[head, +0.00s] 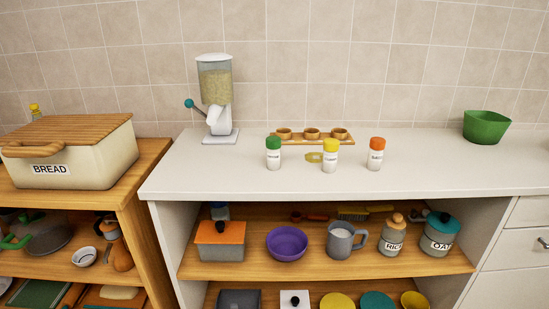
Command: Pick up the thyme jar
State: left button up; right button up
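Three small white spice jars stand upright in a row on the white countertop (225,178). One has a green lid (273,154), one a yellow lid (330,157) and one an orange lid (376,155). Each has a dark printed label, too small to read surely, so I cannot tell for certain which is the thyme jar. The jars stand apart from each other. Neither of my grippers shows in the head view.
A wooden tray with three small cups (346,140) sits behind the jars. A grain dispenser (216,95) stands left and a green bowl (486,128) right. A bread box (70,150) is far left. Shelves below hold several pots and jars. The counter's front is clear.

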aim_at(273, 143)
jog(key=i+l+u, duration=0.1)
jog(key=l, duration=0.25)
jog(key=i+l+u, duration=0.1)
jog(key=i+l, duration=0.15)
jog(key=l, duration=0.15)
jog(key=i+l+u, duration=0.1)
jog(key=l, duration=0.25)
jog(key=i+l+u, duration=0.1)
jog(key=l, duration=0.3)
jog(key=i, duration=0.1)
